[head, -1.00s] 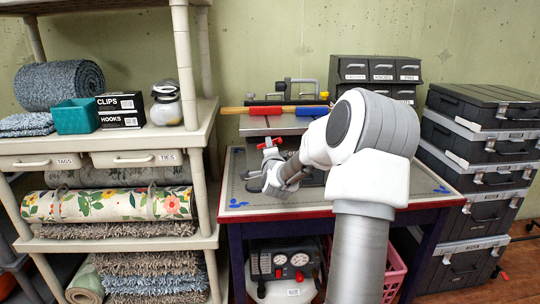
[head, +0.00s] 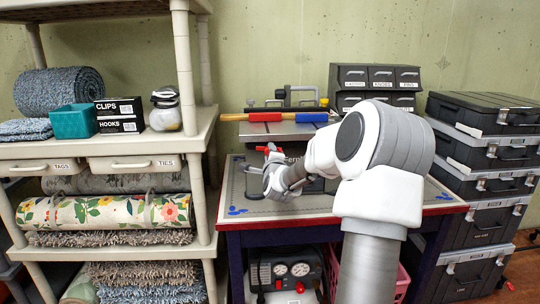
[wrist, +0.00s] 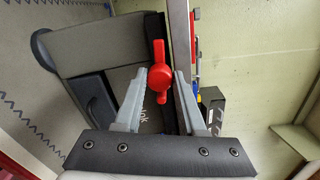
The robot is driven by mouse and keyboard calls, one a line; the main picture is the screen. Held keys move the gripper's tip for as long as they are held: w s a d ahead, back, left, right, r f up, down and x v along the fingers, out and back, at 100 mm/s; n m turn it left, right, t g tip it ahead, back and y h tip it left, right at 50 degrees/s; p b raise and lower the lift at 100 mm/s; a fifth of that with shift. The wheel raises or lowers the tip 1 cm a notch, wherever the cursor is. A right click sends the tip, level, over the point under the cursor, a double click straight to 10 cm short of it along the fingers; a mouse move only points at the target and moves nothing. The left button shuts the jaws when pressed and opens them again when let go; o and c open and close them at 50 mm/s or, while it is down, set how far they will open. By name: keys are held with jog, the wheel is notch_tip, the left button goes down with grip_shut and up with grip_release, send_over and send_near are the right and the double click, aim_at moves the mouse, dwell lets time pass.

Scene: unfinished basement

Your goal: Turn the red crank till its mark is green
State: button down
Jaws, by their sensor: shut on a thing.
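The red crank (wrist: 160,72) has a round hub with an arm reaching up and a short tab below. In the wrist view it sits between the two grey fingertips of my gripper (wrist: 160,80), which is shut on it. In the head view the crank (head: 273,149) is a small red piece just above my gripper (head: 268,166), at the back of the workbench. It is mounted on a dark and grey machine (wrist: 85,52). I cannot make out the crank's mark or its colour in either view.
The workbench (head: 335,222) has a red edge. Behind the gripper are a red and blue bar (head: 281,117) and a dark drawer unit (head: 376,77). A shelf (head: 207,130) of rugs stands left, stacked black cases (head: 480,178) right. An air compressor (head: 285,270) sits below.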

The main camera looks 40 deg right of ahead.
jog(key=c, duration=0.5)
grip_release()
jog(key=shift+s, duration=0.1)
jog(key=p+v, duration=0.3)
jog(key=v, duration=1.4)
jog(key=shift+a, duration=0.15)
